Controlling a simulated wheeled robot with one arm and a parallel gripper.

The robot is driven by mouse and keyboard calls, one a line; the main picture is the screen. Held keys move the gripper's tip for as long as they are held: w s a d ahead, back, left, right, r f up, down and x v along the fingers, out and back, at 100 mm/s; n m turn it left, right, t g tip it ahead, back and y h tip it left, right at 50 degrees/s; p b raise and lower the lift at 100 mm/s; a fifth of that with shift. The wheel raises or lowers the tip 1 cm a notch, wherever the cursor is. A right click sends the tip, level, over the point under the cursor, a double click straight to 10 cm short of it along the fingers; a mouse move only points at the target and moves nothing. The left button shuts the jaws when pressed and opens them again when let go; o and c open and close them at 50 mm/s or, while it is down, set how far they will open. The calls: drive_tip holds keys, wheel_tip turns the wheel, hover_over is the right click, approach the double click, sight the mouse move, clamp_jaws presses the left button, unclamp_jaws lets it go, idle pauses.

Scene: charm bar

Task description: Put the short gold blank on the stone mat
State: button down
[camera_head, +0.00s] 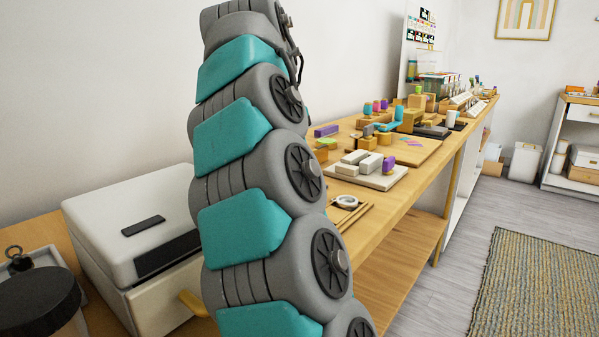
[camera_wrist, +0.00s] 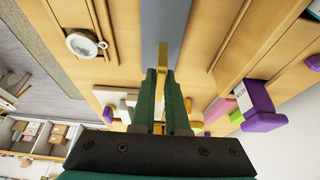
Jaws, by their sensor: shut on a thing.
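In the wrist view my gripper (camera_wrist: 162,73) has its two green fingers close together around a small gold piece, which looks like the short gold blank (camera_wrist: 163,56). The blank sticks out past the fingertips. Beyond it, a smooth grey-blue strip (camera_wrist: 166,20), which may be the stone mat, lies on the wooden bench top. The blank overlaps the near end of this strip in the picture; I cannot tell whether it touches. In the head view my arm fills the middle, and neither gripper nor blank can be made out.
A round magnifier-like disc (camera_wrist: 82,43) lies left of the strip, with wooden rails beside it. A purple block (camera_wrist: 262,102) stands at the right. In the head view, a pale slab (camera_head: 394,184) bears white blocks, and a cream case (camera_head: 120,215) stands at the left.

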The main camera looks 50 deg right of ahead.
drive_tip(key=shift+f, duration=1.45)
drive_tip(key=c, duration=0.9)
unclamp_jaws()
drive_tip(key=shift+f, duration=0.15)
drive_tip(key=shift+v, duration=2.55)
drive_tip(key=a, duration=0.8)
drive_tip(key=s+a, duration=0.1)
drive_tip(key=a, duration=0.3)
